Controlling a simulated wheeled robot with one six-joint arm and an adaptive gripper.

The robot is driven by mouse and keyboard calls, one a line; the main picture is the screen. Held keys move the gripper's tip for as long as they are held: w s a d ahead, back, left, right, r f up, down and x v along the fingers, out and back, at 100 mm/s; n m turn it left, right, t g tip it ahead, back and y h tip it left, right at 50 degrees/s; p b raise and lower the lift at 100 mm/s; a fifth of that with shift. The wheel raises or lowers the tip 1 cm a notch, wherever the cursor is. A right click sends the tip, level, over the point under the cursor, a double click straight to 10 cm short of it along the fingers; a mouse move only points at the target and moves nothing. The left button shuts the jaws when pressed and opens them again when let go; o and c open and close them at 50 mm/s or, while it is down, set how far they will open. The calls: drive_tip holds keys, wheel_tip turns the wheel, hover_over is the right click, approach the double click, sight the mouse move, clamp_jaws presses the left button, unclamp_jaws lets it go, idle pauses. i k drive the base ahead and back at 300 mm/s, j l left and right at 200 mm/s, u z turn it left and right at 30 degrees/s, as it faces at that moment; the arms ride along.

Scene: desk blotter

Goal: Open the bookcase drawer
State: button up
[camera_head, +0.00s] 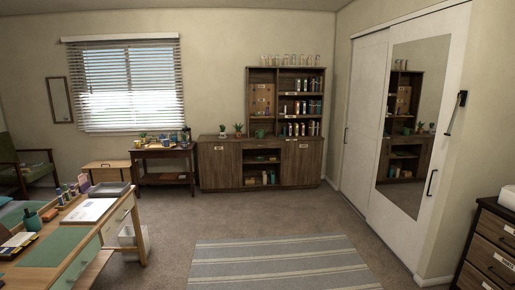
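The brown wooden bookcase (247,104) stands against the far wall. Its upper part has open shelves with books and a row of jars on top. Its lower part is a wide cabinet (218,168) with a door on each side. Between the doors, a narrow band under the top looks like the drawer (262,146). It appears shut, but it is small and its handle is not clear. An open niche with small items is below it. My gripper is not in view.
A striped rug (275,264) lies on open carpet before the bookcase. A desk (122,215) with a green blotter (52,247) and clutter is at left. A dark side table (165,153) stands left of the bookcase. A mirrored closet (373,205) and a drawer chest (489,250) are at right.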

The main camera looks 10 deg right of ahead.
sight(261, 144)
drive_tip(key=i+z, duration=0.2)
drive_tip(key=i, duration=4.85)
drive_tip(key=i+u, duration=0.1)
drive_tip(key=i, duration=1.45)
drive_tip(key=i+l, duration=0.2)
drive_tip(key=i, duration=1.35)
